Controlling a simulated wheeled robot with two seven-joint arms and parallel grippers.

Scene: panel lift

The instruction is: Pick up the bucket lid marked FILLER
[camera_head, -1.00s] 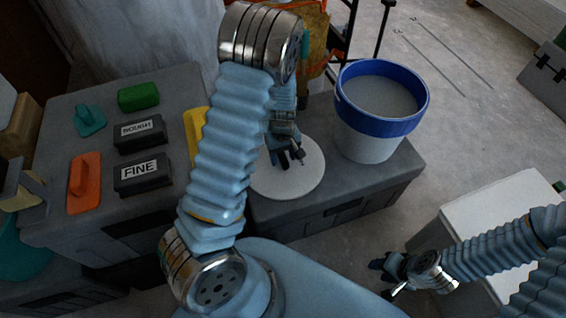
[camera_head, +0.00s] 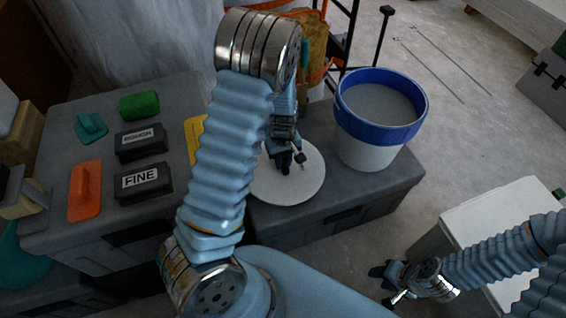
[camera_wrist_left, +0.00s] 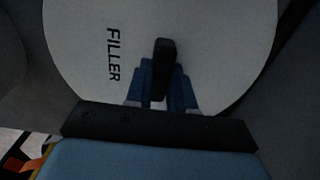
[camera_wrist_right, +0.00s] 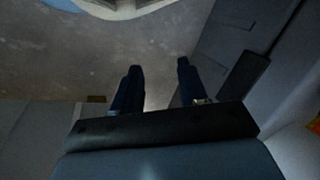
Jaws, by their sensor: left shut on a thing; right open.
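The white round bucket lid (camera_head: 305,184) is on or just above the grey case beside the bucket in the head view; I cannot tell if it touches. In the left wrist view the lid (camera_wrist_left: 215,45) shows the word FILLER and a dark upright handle (camera_wrist_left: 163,62). My left gripper (camera_wrist_left: 163,85) is shut on that handle, its blue fingers on either side. In the head view my left gripper (camera_head: 288,162) is over the lid, partly hidden by my arm. My right gripper (camera_head: 388,283) is open and empty at the lower right; its fingers (camera_wrist_right: 160,85) stand apart over bare floor.
A blue-rimmed bucket (camera_head: 372,150) with pale contents stands on the grey case (camera_head: 395,185), right of the lid. Left, another case (camera_head: 75,240) holds an orange float (camera_head: 85,190), a FINE block (camera_head: 142,181), a green sponge (camera_head: 139,105) and a teal tool (camera_head: 91,126). A white box (camera_head: 490,220) stands lower right.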

